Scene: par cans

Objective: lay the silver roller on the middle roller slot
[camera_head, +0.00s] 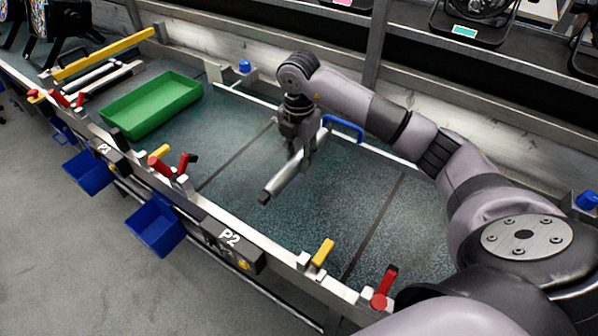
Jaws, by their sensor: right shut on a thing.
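The silver roller (284,180), a slim cylinder with a dark end, is in my right gripper (304,150). The gripper points down and is shut around the roller's upper part. The roller slants from lower left to upper right above the dark bench surface; whether it touches the surface is unclear. At the far left of the bench, pale bars or rollers (108,77) lie side by side next to a long yellow bar (105,53). I cannot make out which place there is the middle roller slot. My left gripper is not in view.
A green tray (150,118) stands between the pale bars and my gripper. Red and yellow clamps (384,285) line the bench's front edge, with blue bins (156,224) hanging below. A blue handle (344,127) is behind the gripper. The bench under the roller is clear.

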